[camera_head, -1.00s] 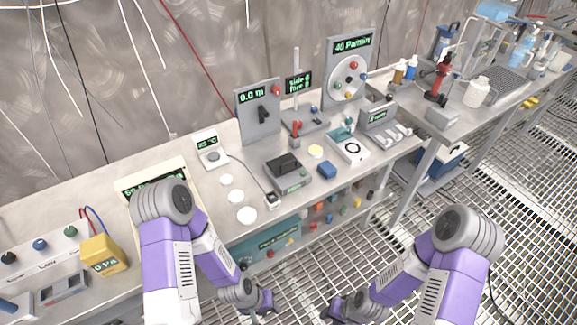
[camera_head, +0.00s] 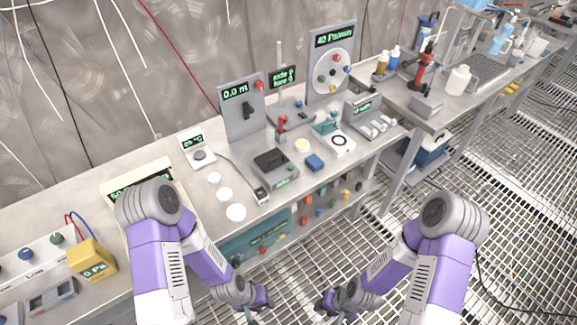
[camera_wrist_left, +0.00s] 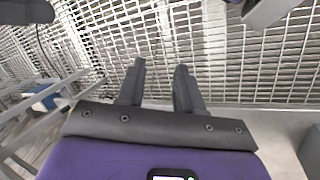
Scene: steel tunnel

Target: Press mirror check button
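I cannot make out which control is the mirror check button. An upright panel with a round white dial face (camera_head: 333,72) bears several coloured knobs. My left gripper (camera_head: 262,300) hangs low in front of the bench, away from these controls. In the left wrist view its two fingers (camera_wrist_left: 160,75) are apart, with only floor grating between them. My right gripper (camera_head: 326,306) is also low over the grating; its fingers are too small to read.
The steel bench (camera_head: 185,185) runs along the wall. A yellow gauge (camera_head: 92,262) and a grey panel reading 0.0 m (camera_head: 242,106) stand on it. A second bench (camera_head: 398,98) with bottles and a red stand is at right. Open floor grating (camera_head: 500,180) lies right of the benches.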

